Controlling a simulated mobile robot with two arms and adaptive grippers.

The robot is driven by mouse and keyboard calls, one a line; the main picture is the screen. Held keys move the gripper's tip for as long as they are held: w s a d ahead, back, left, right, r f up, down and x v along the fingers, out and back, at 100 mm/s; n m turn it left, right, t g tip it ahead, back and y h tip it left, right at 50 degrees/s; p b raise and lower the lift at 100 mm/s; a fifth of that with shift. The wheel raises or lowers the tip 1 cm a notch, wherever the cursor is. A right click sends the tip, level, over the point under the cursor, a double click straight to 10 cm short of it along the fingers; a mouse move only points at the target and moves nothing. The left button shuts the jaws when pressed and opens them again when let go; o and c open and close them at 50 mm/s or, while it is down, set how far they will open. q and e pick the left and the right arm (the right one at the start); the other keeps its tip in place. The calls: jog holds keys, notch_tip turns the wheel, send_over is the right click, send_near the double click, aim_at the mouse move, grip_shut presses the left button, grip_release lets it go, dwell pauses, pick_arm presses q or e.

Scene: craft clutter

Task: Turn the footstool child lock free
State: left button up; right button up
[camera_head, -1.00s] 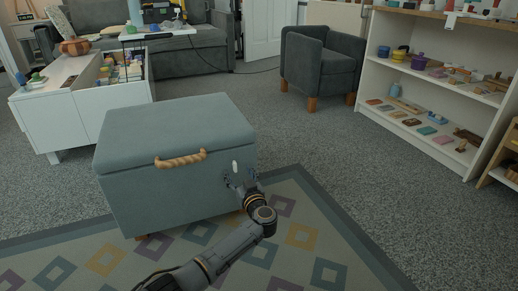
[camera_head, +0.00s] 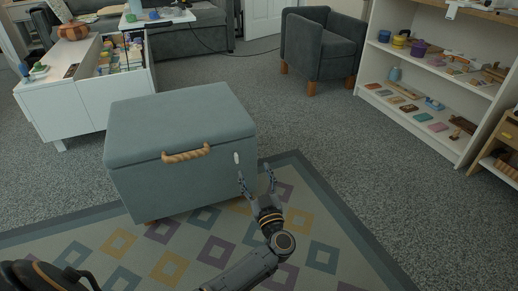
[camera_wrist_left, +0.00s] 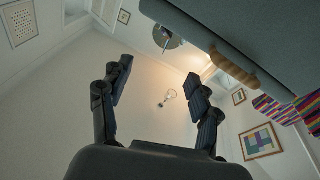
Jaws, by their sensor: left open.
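The grey-green footstool (camera_head: 180,120) stands on the patterned rug with its lid down. A tan rope handle (camera_head: 186,153) hangs on its front; it also shows in the left wrist view (camera_wrist_left: 232,68). A small white oval child lock (camera_head: 236,158) sits upright near the front's right edge. My left gripper (camera_head: 255,178) is open and empty, just below and right of the lock, with its fingers pointing up. In the left wrist view its two spread fingers (camera_wrist_left: 160,88) have nothing between them, and the lock cannot be made out. My right gripper is not in view.
A white cabinet (camera_head: 80,105) with an open compartment of craft items stands behind left. A grey armchair (camera_head: 322,45) and a white shelf (camera_head: 430,85) with small items stand behind right. Carpet right of the footstool is clear.

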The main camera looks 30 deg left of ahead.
pick_arm(q)
jog(key=s+d+r+n+t+p, duration=0.1)
jog(key=s+d+r+t, duration=0.1)
jog(key=r, duration=0.5)
jog(key=s+d+r+n+t+y+p, duration=0.1)
jog(key=s+d+r+t+p, duration=0.1)
jog(key=r, duration=0.4)
jog(key=shift+s+r+t, duration=0.3)
jog(key=shift+s+r, duration=0.1)
jog(key=shift+s, duration=0.4)
jog(key=shift+d, duration=0.1)
